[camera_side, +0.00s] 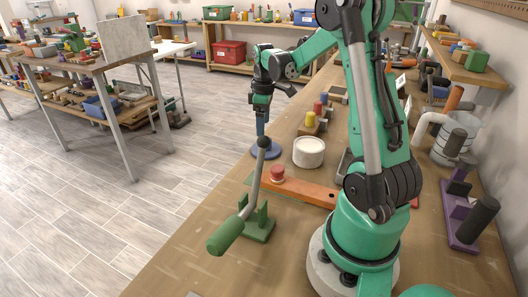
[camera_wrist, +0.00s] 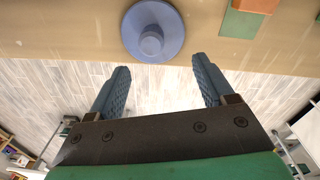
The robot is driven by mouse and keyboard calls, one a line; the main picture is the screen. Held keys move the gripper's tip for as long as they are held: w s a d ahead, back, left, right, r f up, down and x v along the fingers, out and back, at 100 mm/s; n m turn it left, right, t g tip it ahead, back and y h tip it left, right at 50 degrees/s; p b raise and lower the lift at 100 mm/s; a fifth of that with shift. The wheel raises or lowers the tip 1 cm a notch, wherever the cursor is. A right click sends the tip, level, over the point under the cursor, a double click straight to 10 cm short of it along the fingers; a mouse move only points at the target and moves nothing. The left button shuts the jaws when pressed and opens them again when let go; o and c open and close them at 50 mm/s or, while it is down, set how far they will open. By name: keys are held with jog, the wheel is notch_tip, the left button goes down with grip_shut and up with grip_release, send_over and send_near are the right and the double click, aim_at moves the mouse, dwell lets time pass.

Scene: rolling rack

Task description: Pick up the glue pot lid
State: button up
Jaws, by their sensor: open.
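The lid is a flat blue disc with a raised round knob; it lies on the bench close to its edge. In the wrist view the lid (camera_wrist: 135,45) is at the top centre, knob facing me. In the side view the lid (camera_side: 272,154) is partly hidden behind the dark ball of a lever. My gripper (camera_side: 261,130) hangs above the lid in the side view, fingers down. In the wrist view my gripper (camera_wrist: 161,64) is open and empty, its fingertips apart on either side below the disc, not around the knob. A white round pot (camera_side: 308,155) stands right of the lid.
A green lever stand (camera_side: 258,226) with a grey rod rises in front of the lid. An orange bar (camera_side: 303,191) with a red knob lies nearby. Small coloured pegs (camera_side: 311,119) stand behind the white pot. Open floor lies left of the bench edge.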

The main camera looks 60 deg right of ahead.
jog(key=shift+s+d+f, duration=0.35)
jog(key=shift+d+f, duration=0.35)
jog(key=shift+f, duration=2.55)
grip_shut()
